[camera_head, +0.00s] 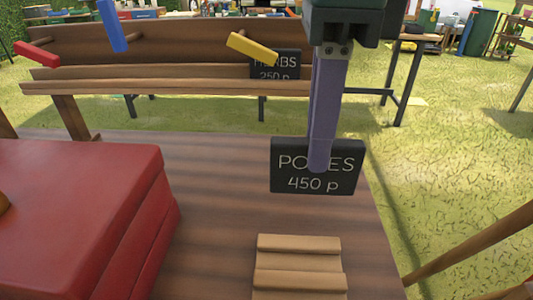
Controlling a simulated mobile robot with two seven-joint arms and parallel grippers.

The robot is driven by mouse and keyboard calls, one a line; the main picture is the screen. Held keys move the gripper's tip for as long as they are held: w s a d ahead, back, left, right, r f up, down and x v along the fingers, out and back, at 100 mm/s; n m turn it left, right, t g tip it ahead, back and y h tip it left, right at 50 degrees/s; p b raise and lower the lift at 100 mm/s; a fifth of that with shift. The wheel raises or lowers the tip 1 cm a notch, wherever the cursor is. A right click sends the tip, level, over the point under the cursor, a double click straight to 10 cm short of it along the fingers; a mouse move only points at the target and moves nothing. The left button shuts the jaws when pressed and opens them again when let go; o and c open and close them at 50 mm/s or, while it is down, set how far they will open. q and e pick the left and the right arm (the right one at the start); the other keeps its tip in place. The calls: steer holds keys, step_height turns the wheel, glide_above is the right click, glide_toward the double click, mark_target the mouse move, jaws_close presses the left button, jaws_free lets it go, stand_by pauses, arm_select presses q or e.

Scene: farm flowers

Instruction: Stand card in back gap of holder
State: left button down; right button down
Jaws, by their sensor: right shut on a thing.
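The black card (287,184), lettered "PO…ES 450 p", is upright in my right gripper (318,158). One purple finger lies over the card's front and hides a letter; the other finger is hidden behind the card. The card is above and beyond the wooden holder (300,262), apart from it in the picture. The holder lies on the table at the bottom edge, with raised slats and gaps running left to right; its near end is cut off. I cannot tell how high the card is above the table. My left gripper is not in view.
A red box-like block (75,215) fills the table's left side. The brown tabletop (215,220) is bare between it and the holder. Beyond stands a wooden bench (180,88) with a second black card (270,73), partly hidden by a yellow bar (252,48). Grass lies right.

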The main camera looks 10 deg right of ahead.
step_height(320, 180, down, 14)
steer(key=shift+f+b, duration=0.1)
steer(key=shift+b, duration=0.35)
steer(key=shift+f, duration=0.1)
steer(key=shift+f, duration=0.15)
steer(key=c, duration=0.8)
jaws_free()
